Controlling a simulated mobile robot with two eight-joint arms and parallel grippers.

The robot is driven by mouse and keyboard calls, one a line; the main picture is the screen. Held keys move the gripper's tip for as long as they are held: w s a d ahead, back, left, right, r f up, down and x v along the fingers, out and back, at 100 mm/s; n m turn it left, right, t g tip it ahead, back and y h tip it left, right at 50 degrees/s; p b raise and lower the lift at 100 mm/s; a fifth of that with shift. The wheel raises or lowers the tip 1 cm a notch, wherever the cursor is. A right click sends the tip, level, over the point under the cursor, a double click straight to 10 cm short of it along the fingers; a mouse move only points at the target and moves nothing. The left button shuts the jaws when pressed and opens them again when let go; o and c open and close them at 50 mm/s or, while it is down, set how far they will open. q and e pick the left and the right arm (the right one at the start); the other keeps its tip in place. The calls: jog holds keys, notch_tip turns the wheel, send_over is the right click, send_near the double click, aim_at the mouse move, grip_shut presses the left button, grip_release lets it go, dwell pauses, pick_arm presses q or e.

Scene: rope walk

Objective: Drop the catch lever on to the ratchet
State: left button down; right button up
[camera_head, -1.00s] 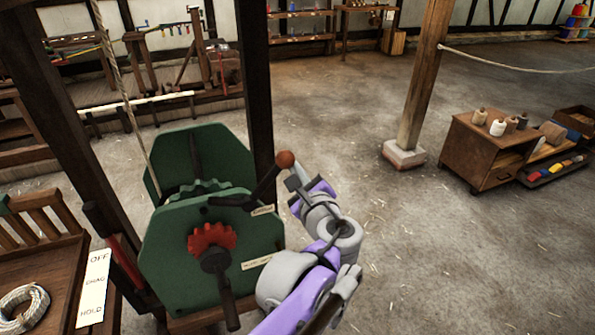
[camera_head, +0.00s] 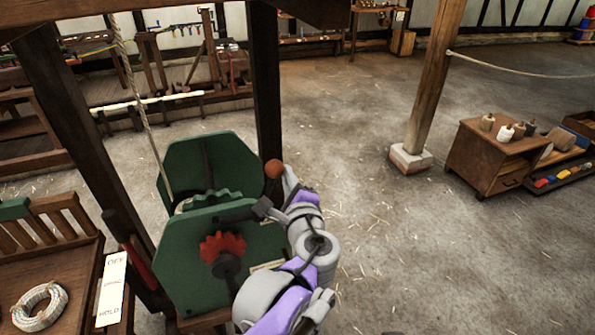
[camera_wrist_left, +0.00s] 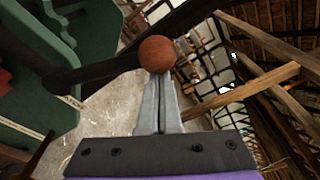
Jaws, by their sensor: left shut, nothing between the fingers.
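The catch lever is a dark rod with an orange-brown ball knob (camera_head: 273,168), at the upper right of a green winch frame (camera_head: 185,275). The red toothed ratchet wheel (camera_head: 222,246) is on the frame's front plate. My left gripper (camera_head: 288,180) is shut and empty, with its fingertips close beside the knob. In the left wrist view, the knob (camera_wrist_left: 157,54) is just beyond the shut fingertips (camera_wrist_left: 160,80), and the rod (camera_wrist_left: 105,72) runs left toward the green plates. I cannot tell whether they touch. My left arm hides part of the rod and the frame's right side.
A dark post (camera_head: 266,100) stands behind the winch. A rope (camera_head: 140,105) runs down to it. A bench (camera_head: 75,285) at left holds a rope coil (camera_head: 38,306) and a white label board (camera_head: 112,290). The floor at right is clear up to a wooden cabinet (camera_head: 490,165).

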aim_at(267, 172)
pick_arm(q)
jog(key=shift+s+a+r+n+p, duration=0.2)
jog(key=shift+a+r+n+p, duration=0.5)
jog(key=shift+a, duration=0.15)
jog(key=shift+s+a+r+p, duration=0.15)
jog(key=shift+s+a+p, duration=0.15)
jog(key=shift+a+p, duration=0.35)
jog(key=shift+s+a, duration=0.15)
jog(key=shift+a, duration=0.45)
pick_arm(e)
jog(key=shift+w+r, duration=0.3)
jog(key=shift+r, duration=0.5)
jog(key=shift+w+r, duration=0.3)
jog(key=shift+r, duration=0.5)
jog(key=shift+w+r, duration=0.3)
jog(key=shift+r, duration=0.5)
